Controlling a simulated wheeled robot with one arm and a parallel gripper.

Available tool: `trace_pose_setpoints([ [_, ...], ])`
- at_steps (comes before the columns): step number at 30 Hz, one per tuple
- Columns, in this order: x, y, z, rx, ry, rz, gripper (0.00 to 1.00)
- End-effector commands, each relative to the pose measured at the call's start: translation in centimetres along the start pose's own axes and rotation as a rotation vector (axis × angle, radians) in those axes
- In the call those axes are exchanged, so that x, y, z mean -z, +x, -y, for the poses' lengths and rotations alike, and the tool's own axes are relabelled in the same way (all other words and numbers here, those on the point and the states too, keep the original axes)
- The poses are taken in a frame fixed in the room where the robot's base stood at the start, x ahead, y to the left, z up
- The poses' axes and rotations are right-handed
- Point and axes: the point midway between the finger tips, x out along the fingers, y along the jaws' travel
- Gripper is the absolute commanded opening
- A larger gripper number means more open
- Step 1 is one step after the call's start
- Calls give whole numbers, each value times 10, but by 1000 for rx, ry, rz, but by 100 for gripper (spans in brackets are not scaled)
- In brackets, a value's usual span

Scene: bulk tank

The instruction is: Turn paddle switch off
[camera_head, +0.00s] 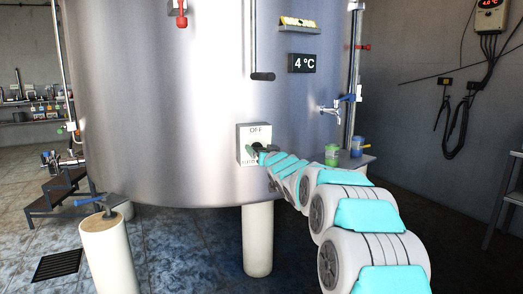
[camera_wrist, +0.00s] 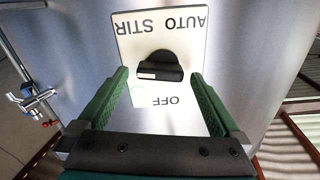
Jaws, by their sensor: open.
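The paddle switch is a black knob (camera_wrist: 160,68) on a pale plate (camera_wrist: 152,30), which also shows on the tank front in the head view (camera_head: 243,136). In the wrist view the plate appears upside down, with AUTO and STIR on the far side and OFF on the near side. The paddle lies roughly crosswise there, with a pale and reddish mark at its left. My gripper (camera_wrist: 159,76) is open, its green fingers on either side of the knob with gaps visible. In the head view my gripper (camera_head: 256,150) is at the plate and hides the knob.
The steel tank (camera_head: 170,100) stands on pale legs (camera_head: 258,240). A tap (camera_head: 330,110) and a green cup (camera_head: 332,154) are to the right of the plate. A black-handled rod (camera_head: 262,76) hangs above it. Dark steps (camera_head: 55,190) stand at left.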

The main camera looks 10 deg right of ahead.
Motion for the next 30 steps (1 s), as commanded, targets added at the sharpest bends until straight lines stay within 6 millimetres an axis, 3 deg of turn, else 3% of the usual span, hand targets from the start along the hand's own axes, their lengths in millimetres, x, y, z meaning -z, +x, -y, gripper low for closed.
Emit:
trace_pose_setpoints([
  [9,-1,2,0,0,0,2,100],
  [30,-1,2,0,-1,0,2,21],
])
